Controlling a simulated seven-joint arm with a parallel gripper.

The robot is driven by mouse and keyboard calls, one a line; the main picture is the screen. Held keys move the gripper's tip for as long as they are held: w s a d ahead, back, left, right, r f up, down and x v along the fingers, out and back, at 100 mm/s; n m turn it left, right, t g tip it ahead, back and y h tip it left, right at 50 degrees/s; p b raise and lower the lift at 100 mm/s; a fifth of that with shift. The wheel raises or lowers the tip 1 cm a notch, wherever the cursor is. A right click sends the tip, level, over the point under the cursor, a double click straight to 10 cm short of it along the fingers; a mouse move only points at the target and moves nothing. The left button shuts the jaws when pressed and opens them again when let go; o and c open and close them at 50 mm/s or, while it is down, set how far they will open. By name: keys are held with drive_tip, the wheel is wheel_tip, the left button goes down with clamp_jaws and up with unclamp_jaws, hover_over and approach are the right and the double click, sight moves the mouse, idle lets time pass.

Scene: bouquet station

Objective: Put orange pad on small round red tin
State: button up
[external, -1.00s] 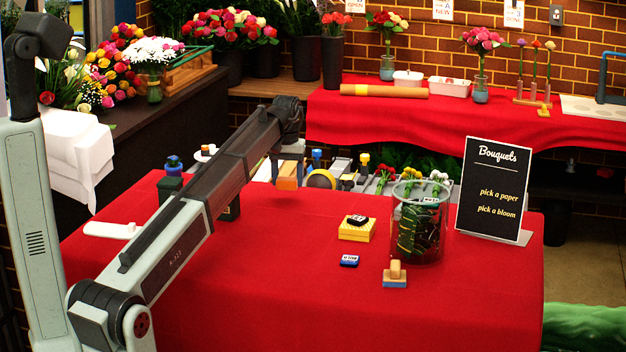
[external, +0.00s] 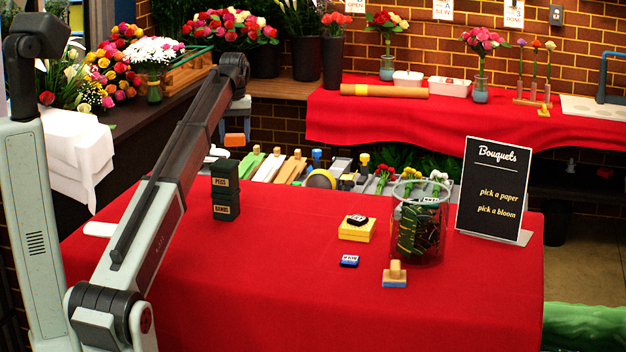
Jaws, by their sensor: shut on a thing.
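My gripper (external: 235,130) is up at the far left of the red-covered table, seen small and partly from behind. It is shut on the orange pad (external: 235,139), which hangs at its lower end, above and a little behind the stacked dark green tins. I cannot make out a small round red tin in this view; it may be hidden or blend with the red cloth.
Dark green tins (external: 226,188) stand stacked below the gripper. A yellow box (external: 357,231) with a black item on top, a small blue item (external: 349,261), a wooden-handled stamp (external: 395,273), a glass jar (external: 430,247) and a sign (external: 493,190) stand right. The table's front is clear.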

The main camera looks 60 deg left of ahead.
drive_tip(key=s+a+r+m, duration=0.2)
drive_tip(key=s+r+m, duration=0.1)
drive_tip(key=s+m, duration=0.1)
drive_tip(key=shift+w+f, duration=0.15)
drive_tip(key=shift+f, duration=2.4)
drive_tip(key=shift+w+f, duration=0.1)
drive_tip(key=shift+f, duration=2.4)
drive_tip(key=shift+f, duration=0.15)
drive_tip(key=o, duration=1)
drive_tip(key=shift+o, duration=0.2)
wheel_tip(320, 180, up, 12)
